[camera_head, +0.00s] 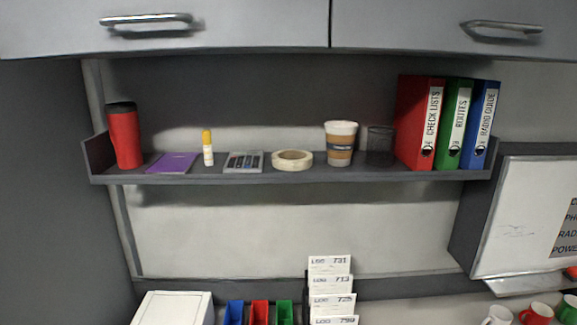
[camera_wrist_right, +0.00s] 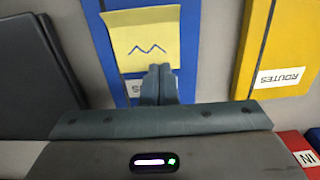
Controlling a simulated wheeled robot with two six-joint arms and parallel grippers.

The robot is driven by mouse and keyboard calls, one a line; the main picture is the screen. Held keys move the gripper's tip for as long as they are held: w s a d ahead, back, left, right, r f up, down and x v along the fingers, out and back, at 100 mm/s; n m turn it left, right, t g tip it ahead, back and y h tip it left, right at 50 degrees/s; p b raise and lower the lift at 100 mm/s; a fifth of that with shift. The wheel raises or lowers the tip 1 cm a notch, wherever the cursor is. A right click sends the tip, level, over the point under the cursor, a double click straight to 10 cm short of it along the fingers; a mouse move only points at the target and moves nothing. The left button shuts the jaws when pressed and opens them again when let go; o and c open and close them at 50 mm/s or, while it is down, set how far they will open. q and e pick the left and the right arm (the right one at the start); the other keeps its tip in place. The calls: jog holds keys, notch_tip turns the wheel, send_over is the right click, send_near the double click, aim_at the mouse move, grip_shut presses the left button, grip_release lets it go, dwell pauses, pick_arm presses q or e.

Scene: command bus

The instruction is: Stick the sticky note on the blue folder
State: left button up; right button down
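A yellow sticky note (camera_wrist_right: 141,40) with a dark zigzag mark shows in the right wrist view. It lies in front of the upper face of a blue folder (camera_wrist_right: 104,58), with its face towards the camera. A white label (camera_wrist_right: 133,89) on the folder shows partly below the note. My right gripper (camera_wrist_right: 160,72) has its fingers together, with the tips over the note's lower edge. I cannot tell whether paper is pinched between them, or whether the note touches the folder. My left gripper is in neither view.
A yellow folder (camera_wrist_right: 273,45) labelled ROUTES stands to the right, and a red item (camera_wrist_right: 299,147) is at the lower right.

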jog(key=shift+f+b, duration=0.4)
jog(key=shift+f, duration=0.45)
dwell(0.5)
jog(key=shift+r, duration=0.15)
dwell(0.3)
jog(key=shift+r+p, duration=1.2)
jog(key=shift+r, duration=1.2)
jog(key=shift+s+a, duration=0.1)
